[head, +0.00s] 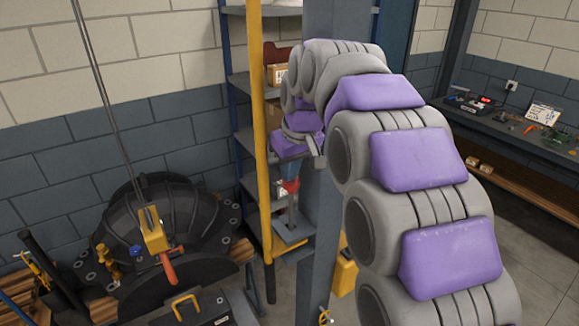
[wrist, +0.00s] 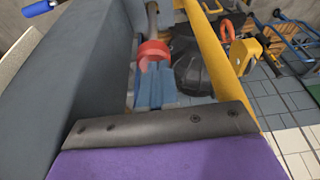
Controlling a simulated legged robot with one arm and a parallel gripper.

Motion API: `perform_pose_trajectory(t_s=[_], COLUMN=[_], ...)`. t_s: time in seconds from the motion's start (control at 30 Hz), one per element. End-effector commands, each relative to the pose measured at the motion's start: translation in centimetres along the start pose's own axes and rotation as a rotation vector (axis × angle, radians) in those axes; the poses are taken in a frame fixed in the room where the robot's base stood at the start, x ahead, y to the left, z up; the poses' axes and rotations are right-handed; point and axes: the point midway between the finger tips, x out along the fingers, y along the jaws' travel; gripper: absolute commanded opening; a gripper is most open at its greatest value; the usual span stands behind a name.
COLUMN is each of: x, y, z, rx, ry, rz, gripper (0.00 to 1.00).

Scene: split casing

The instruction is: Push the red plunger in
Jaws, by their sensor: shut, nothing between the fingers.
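The red plunger (head: 290,186) is a small red piece above a grey upright part on a bracket fixed to the blue-grey column. In the wrist view the red plunger (wrist: 152,50) is a rounded red shape with a grey cylinder beyond it. My gripper (head: 289,176) points down at it from above, its blue fingers narrowing to the red. In the wrist view my gripper (wrist: 154,75) is shut and empty, its fingertips right at the red. I cannot tell whether they touch it. The fingers hide part of the plunger.
The thick column (head: 323,210) stands right beside my gripper, and a yellow pole (head: 260,150) stands on the other side. A large black casing (head: 175,225) lies at left, with a yellow hoist block (head: 155,240) on a cable before it. Shelves (head: 245,130) stand behind.

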Motion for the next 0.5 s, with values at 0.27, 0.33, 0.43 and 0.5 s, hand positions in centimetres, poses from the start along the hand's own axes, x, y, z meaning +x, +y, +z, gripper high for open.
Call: perform_pose_trajectory(t_s=[0.27, 0.33, 0.43, 0.5], x=[5.8, 7.0, 7.9, 8.0], y=[-0.1, -0.1, -0.1, 0.0], z=[1.8, 2.2, 2.5, 2.5], rx=[0.001, 0.000, 0.000, 0.000], ry=[-0.008, -0.008, -0.006, -0.008], rz=[-0.003, -0.003, -0.002, -0.002], gripper=[0.00, 0.00, 0.00, 0.00])
